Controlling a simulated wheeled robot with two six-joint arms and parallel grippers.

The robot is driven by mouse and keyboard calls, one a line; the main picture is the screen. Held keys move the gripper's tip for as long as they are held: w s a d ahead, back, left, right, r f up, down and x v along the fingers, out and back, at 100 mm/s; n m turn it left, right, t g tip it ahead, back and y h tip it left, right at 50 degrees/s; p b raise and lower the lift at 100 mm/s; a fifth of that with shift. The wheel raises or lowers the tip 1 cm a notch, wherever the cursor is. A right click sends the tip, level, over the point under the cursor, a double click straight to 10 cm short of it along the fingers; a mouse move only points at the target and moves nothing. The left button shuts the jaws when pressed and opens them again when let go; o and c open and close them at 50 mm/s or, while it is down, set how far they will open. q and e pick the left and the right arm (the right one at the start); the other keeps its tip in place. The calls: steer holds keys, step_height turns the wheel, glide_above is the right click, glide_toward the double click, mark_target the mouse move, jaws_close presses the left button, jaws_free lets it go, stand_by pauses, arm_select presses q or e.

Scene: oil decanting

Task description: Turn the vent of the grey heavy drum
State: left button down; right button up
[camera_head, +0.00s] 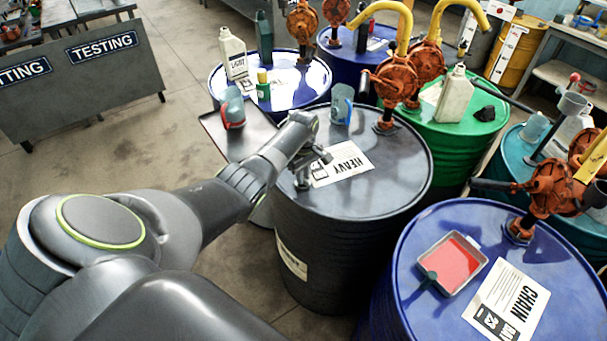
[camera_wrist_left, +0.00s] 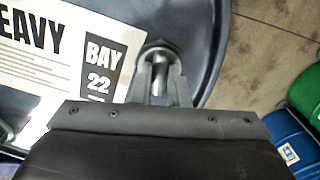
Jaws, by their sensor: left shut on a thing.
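The grey heavy drum (camera_head: 395,175) stands in the middle of the head view, with a white HEAVY label (camera_head: 342,163) on its top. My left gripper (camera_head: 304,175) reaches down to the drum top beside the label, near the left rim. In the left wrist view the vent (camera_wrist_left: 157,50) is a small grey fitting on a round base, between the label and the rim. The fingers of my left gripper (camera_wrist_left: 162,88) are shut on the vent, partly hiding it. My right gripper is not in view.
An orange hand pump (camera_head: 393,80) stands at the drum's back, and a blue-grey jug (camera_head: 341,104) sits on its far edge. A blue CHAIN drum (camera_head: 420,225) with a red-filled tray (camera_head: 453,263) is at front right. A green drum (camera_head: 455,135) is behind.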

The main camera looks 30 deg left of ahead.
arm_select(q)
steer(key=m+p, duration=0.1)
steer(key=m, duration=0.3)
steer(key=shift+m, duration=0.3)
steer(key=m+p, duration=0.1)
steer(key=m, duration=0.4)
steer(key=shift+s+a, duration=0.1)
steer(key=m, duration=0.4)
steer(key=shift+a, duration=0.1)
steer(key=shift+m, duration=2.2)
steer(key=c, duration=1.4)
jaws_free()
